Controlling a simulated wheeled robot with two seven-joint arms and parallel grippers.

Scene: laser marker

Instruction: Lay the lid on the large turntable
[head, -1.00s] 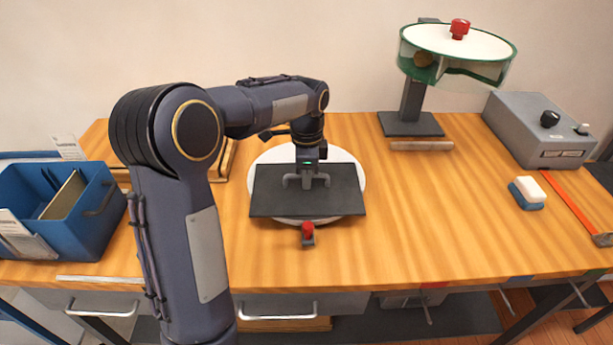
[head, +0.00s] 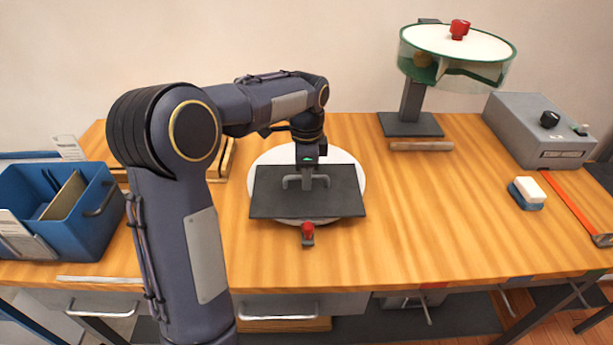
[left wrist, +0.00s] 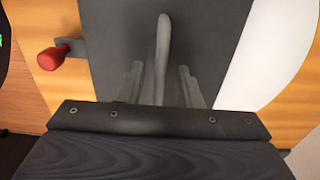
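The lid (head: 338,198), a flat dark grey rectangular plate with a grey bar handle (head: 291,183), lies level over the large turntable (head: 268,157), a white disc on the bench. The disc shows behind the lid and at its sides. I cannot tell whether the lid touches it all over. My left gripper (head: 307,178) is directly above the lid at its handle. In the left wrist view the handle (left wrist: 162,55) stands between the two fingers (left wrist: 160,85), with a gap on each side, so the gripper looks open. My right gripper is not in view.
A red-knobbed clamp (head: 307,232) stands at the turntable's front edge. A blue bin (head: 95,225) is at the left. A green-rimmed drum (head: 480,72) on a stand, a grey control box (head: 530,128) and a sponge (head: 527,193) are at the right.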

